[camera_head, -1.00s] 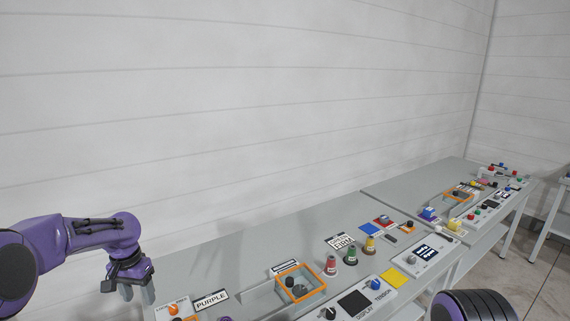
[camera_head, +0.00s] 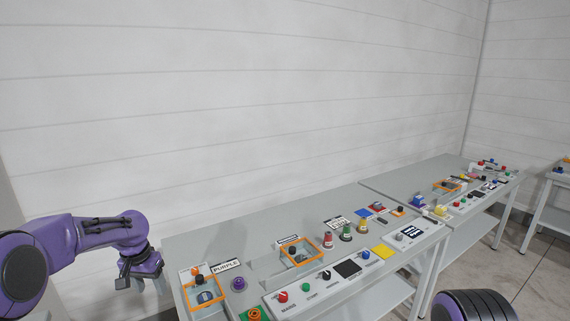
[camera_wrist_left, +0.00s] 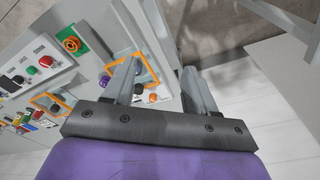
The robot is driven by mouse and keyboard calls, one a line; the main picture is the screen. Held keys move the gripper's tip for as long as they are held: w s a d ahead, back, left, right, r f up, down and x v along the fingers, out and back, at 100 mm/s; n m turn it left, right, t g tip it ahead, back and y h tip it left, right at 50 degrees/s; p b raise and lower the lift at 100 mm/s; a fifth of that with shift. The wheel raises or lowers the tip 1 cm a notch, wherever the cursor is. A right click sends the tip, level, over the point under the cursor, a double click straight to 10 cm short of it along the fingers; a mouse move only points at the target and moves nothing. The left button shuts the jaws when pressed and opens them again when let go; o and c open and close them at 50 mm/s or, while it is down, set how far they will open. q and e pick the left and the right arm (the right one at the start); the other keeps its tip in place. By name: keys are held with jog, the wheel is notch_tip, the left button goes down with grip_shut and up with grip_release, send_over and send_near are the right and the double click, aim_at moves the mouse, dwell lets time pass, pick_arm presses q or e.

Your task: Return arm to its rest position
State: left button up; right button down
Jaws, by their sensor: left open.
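My left arm (camera_head: 95,235) is purple and comes in from the left in the head view. My left gripper (camera_head: 146,286) hangs fingers-down just left of the near table's left end, apart from the table. In the left wrist view its two grey fingers (camera_wrist_left: 160,88) are spread with nothing held between them. Part of my other arm (camera_head: 472,306) shows as a dark rounded shape at the bottom right of the head view. My right gripper is not in view.
A second table (camera_head: 400,182) with similar panels stands farther right. Bare floor (camera_wrist_left: 285,125) lies beside the near table.

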pick_arm(q)
jog(key=d+f+n+t+b, duration=0.1)
jog(key=d+f+n+t, duration=0.15)
jog(key=f, duration=0.45)
jog(key=d+f+n+t+b, duration=0.1)
jog(key=f+n+t, duration=0.15)
jog(key=f, duration=0.45)
jog(key=s+d+f+n+y+b, duration=0.15)
jog(key=s+f+b, duration=0.25)
jog(key=s+f, duration=0.7)
jog(key=s+f+g+y+b, duration=0.1)
jog(key=s+f+b, duration=0.3)
jog(key=s, duration=1)
jog(key=s+d+f+g+y+b, duration=0.1)
jog(key=s+f+g+b, duration=0.1)
jog(key=s+f, duration=0.7)
jog(key=s+b, duration=0.1)
jog(key=s, duration=0.5)
jog(key=shift+f+n+b, duration=0.25)
jog(key=shift+n+b, duration=0.1)
jog(key=shift+b, duration=0.05)
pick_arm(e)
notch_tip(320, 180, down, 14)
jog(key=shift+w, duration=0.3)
